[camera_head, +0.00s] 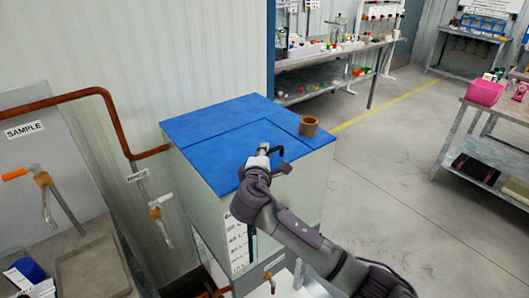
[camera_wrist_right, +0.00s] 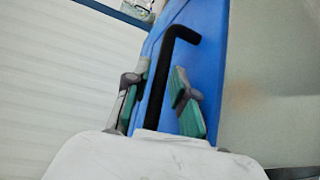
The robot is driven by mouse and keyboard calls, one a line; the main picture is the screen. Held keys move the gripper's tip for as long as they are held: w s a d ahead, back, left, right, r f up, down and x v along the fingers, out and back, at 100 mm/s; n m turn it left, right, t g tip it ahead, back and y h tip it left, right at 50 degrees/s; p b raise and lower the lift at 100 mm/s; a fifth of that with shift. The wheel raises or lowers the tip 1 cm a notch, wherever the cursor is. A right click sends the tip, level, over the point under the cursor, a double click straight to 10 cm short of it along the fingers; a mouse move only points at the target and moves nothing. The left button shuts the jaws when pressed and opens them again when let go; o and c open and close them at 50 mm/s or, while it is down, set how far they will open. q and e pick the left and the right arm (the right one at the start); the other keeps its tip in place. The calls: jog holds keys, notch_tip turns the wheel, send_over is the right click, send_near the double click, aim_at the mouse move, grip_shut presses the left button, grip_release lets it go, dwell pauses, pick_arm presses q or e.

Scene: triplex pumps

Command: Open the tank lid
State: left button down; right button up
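The tank (camera_head: 250,200) is a pale box with a blue lid (camera_head: 215,125) lying flat on its top. A black bent handle (camera_head: 277,151) stands at the lid's front right part. My right gripper (camera_head: 262,152) is over the lid at this handle. In the right wrist view the black handle (camera_wrist_right: 158,85) rises between the two green-padded fingers of the right gripper (camera_wrist_right: 160,105). The fingers are apart, with visible gaps on both sides of the handle. The blue lid (camera_wrist_right: 205,45) lies behind it. My left gripper is not in view.
A brown ring-shaped piece (camera_head: 309,126) sits at the tank top's right corner. Copper pipe (camera_head: 90,93) and a sample tap (camera_head: 42,180) are at the left. A workbench (camera_head: 330,60) stands behind. The floor (camera_head: 400,150) to the right is clear.

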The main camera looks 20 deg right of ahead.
jog(key=shift+c, duration=0.2)
grip_shut()
